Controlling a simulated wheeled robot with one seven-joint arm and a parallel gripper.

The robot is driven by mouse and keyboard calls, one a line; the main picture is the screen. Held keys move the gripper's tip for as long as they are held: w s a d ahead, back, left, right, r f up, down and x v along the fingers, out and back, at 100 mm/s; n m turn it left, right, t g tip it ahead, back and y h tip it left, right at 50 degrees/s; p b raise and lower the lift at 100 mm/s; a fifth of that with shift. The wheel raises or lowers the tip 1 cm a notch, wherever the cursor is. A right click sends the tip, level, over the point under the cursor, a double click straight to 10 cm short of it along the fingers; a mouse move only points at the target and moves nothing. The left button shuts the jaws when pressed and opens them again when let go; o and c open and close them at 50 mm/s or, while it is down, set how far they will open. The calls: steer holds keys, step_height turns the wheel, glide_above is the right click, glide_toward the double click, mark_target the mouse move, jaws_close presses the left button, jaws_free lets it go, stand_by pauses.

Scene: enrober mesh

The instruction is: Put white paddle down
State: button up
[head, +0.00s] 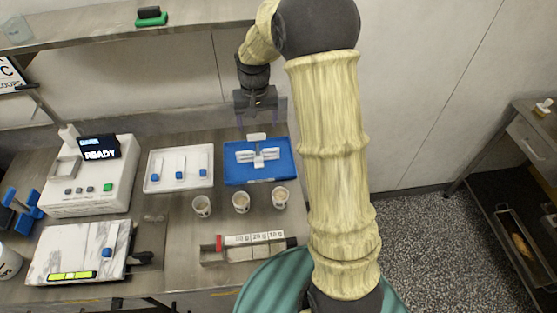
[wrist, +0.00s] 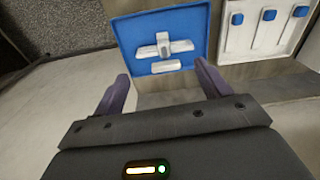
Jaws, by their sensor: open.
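A blue mat (head: 230,178) lies on the bench below my gripper; it also shows in the wrist view (wrist: 130,35). On it is a white cross-shaped piece (head: 258,156), seen in the wrist view too (wrist: 163,47). A separate-looking white bar (head: 256,137) sits near the mat's back edge, and it also shows in the wrist view (wrist: 165,66). I cannot tell which of these white parts is the paddle. My gripper (head: 260,112) is open and empty behind the mat, and its two fingers stand apart in the wrist view (wrist: 164,84).
A white tray (head: 152,184) with several blue-tipped white paddles lies left of the mat. Three cups (head: 241,202) stand in front. A labelled weight box (head: 243,257), a machine reading READY (head: 90,190) and a marble-topped scale (head: 65,250) share the bench.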

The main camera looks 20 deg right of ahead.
steer(key=s+r+n+t, duration=0.1)
steer(key=s+t, duration=0.1)
steer(key=s, duration=1.8)
steer(key=shift+s+d+r+n, duration=0.15)
steer(key=shift+s+r+n, duration=0.15)
steer(key=shift+s+r, duration=0.1)
